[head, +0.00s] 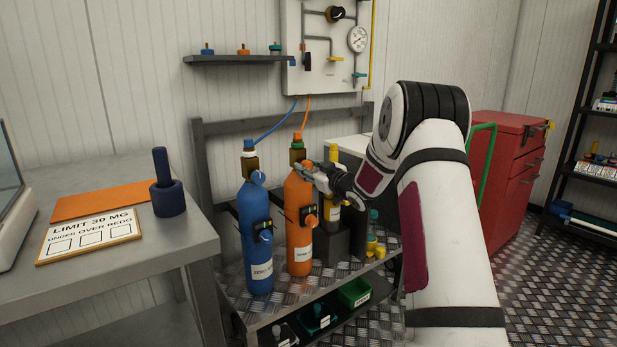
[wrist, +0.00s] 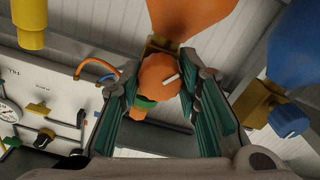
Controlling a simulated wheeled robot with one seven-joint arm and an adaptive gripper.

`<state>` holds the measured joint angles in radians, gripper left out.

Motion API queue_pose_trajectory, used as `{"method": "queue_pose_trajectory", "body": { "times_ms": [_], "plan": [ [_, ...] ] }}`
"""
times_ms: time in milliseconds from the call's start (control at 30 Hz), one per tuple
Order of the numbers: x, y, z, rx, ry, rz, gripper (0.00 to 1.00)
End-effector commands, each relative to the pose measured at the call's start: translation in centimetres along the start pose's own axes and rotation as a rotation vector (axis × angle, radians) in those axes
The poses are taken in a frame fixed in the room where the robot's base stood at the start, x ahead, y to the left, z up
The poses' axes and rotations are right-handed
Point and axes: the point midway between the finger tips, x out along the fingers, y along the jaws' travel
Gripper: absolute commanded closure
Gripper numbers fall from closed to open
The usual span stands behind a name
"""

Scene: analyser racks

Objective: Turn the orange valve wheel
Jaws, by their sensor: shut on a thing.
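The orange valve wheel (wrist: 157,76) sits at the neck of the orange gas cylinder (head: 298,252) and has a white mark on its face. In the wrist view my gripper (wrist: 163,85) has one green-padded finger on each side of the wheel and is shut on it. In the head view my gripper (head: 307,168) reaches from the right to the top of the orange cylinder, where it mostly hides the wheel. The cylinder stands upright.
A blue cylinder (head: 258,262) stands close on the left, with its blue valve wheel (wrist: 288,121) beside my gripper. A yellow cylinder (head: 333,153) is behind. Hoses run up to the wall panel (head: 325,82). A grey table (head: 120,272) is at left, a red cabinet (head: 500,190) at right.

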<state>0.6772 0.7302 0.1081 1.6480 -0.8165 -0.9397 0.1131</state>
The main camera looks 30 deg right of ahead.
Motion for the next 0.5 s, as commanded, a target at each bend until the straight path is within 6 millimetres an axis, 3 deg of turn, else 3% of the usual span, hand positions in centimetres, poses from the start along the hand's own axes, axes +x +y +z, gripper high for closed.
{"method": "queue_pose_trajectory", "body": {
  "times_ms": [500],
  "plan": [
    [-0.07, -0.14, 0.42, -0.386, -0.005, -0.002, 0.97]
  ]
}}
